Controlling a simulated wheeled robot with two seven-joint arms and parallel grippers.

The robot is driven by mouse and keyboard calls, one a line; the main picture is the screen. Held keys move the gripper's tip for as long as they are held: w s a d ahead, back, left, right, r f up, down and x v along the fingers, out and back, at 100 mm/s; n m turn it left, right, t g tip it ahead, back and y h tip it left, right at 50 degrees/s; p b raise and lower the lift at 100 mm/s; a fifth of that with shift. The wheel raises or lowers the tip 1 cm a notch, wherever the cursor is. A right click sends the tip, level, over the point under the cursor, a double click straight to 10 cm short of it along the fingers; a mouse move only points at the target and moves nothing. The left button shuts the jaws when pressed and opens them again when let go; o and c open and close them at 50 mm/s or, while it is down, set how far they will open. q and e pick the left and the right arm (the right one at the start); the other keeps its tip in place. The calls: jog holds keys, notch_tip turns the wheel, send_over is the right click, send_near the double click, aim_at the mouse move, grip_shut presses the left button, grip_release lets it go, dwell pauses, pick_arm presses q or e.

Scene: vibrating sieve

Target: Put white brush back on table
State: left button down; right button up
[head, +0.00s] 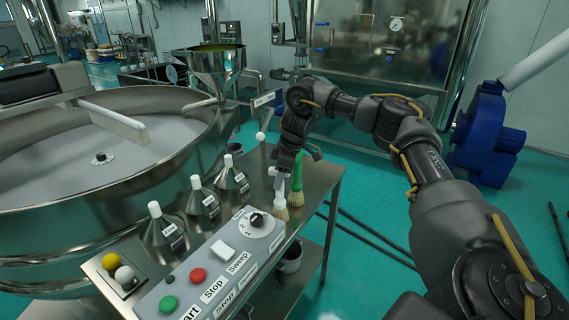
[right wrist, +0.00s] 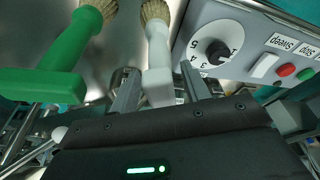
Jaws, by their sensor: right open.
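The white brush (head: 280,197) stands close to upright at the table, its pale bristles pointing down, beside the control box. In the right wrist view the white handle (right wrist: 156,62) lies between the two fingers of my right gripper (right wrist: 160,85), which are apart. In the head view my right gripper (head: 281,170) is at the top of the white handle. The green brush (head: 297,180) stands close by, just right of the white one; it also shows at the left of the right wrist view (right wrist: 65,50). The steel table (head: 314,186) is under them. My left gripper is out of view.
The grey control box (head: 222,262) with its dial and buttons is left of the brushes. Several steel funnel containers (head: 200,205) stand behind it. The large round sieve (head: 110,160) fills the left. Open green floor lies right of the table.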

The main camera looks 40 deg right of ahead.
jog(key=p+v, duration=0.1)
jog(key=v, duration=0.9)
jog(key=shift+s+d+r, duration=0.1)
jog(key=shift+s+r, duration=0.05)
jog(key=shift+r, duration=0.15)
